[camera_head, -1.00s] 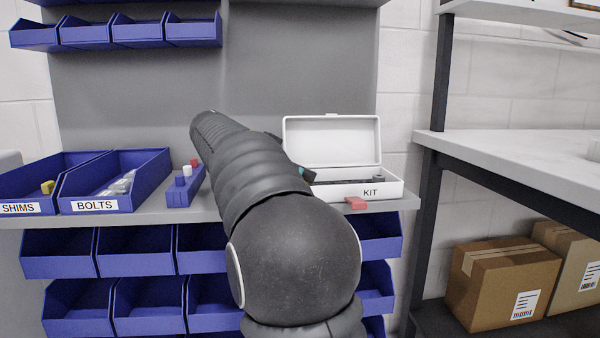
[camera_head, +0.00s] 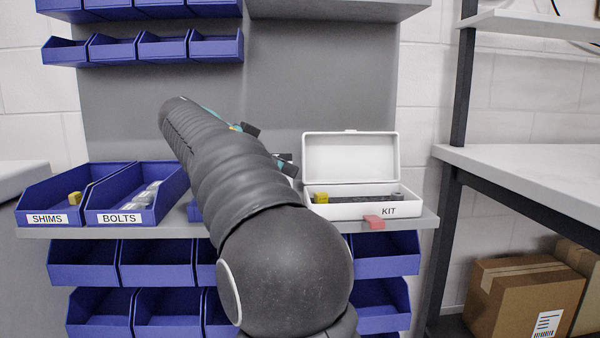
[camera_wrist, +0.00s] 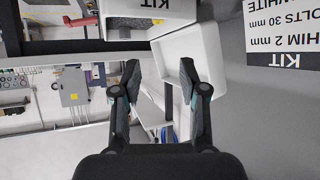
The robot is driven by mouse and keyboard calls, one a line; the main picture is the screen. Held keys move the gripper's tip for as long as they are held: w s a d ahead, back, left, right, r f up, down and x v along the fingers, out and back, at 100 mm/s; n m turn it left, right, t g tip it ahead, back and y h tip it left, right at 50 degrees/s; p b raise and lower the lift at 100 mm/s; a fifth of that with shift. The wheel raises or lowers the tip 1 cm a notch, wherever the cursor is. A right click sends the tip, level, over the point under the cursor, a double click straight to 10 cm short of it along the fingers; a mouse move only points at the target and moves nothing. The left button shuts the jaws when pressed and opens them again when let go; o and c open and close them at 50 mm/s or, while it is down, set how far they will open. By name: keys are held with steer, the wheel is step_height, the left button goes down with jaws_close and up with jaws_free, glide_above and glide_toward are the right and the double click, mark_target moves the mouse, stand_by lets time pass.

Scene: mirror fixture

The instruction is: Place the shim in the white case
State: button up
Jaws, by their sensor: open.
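The white case (camera_head: 350,210), labelled KIT, stands with its lid (camera_head: 350,157) raised on the grey shelf. A yellow shim (camera_head: 321,197) sits at the left end of its dark insert; its exact seating is too small to tell. Another yellow shim (camera_head: 75,198) lies in the blue SHIMS bin (camera_head: 47,219). My gripper (camera_head: 270,146), partly hidden behind my arm, is up and left of the case, apart from the shim. In the wrist view my gripper (camera_wrist: 159,66) has its fingers spread with nothing held between them. Part of a white case-like body (camera_wrist: 190,62) shows beyond them.
The BOLTS bin (camera_head: 120,218) holds pale bagged items. A red piece (camera_head: 374,222) is at the shelf's front edge below the case. Blue bins hang above and below the shelf. A white-topped bench (camera_head: 530,165) stands right, with cardboard boxes (camera_head: 525,295) underneath.

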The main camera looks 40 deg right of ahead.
steer(key=shift+v, duration=0.8)
steer(key=s+a+f+n+t+y, duration=0.4)
steer(key=s+a+f+n+y, duration=0.2)
steer(key=s+a+f+n, duration=0.4)
steer(key=s+a+f+n+t+y, duration=0.3)
steer(key=s+a+f+n+y, duration=0.3)
steer(key=f, duration=1.2)
steer(key=s+a+n, duration=0.4)
steer(key=s+a, duration=0.1)
steer(key=s, duration=0.2)
steer(key=shift+s+t, duration=0.3)
steer(key=shift+t, duration=0.1)
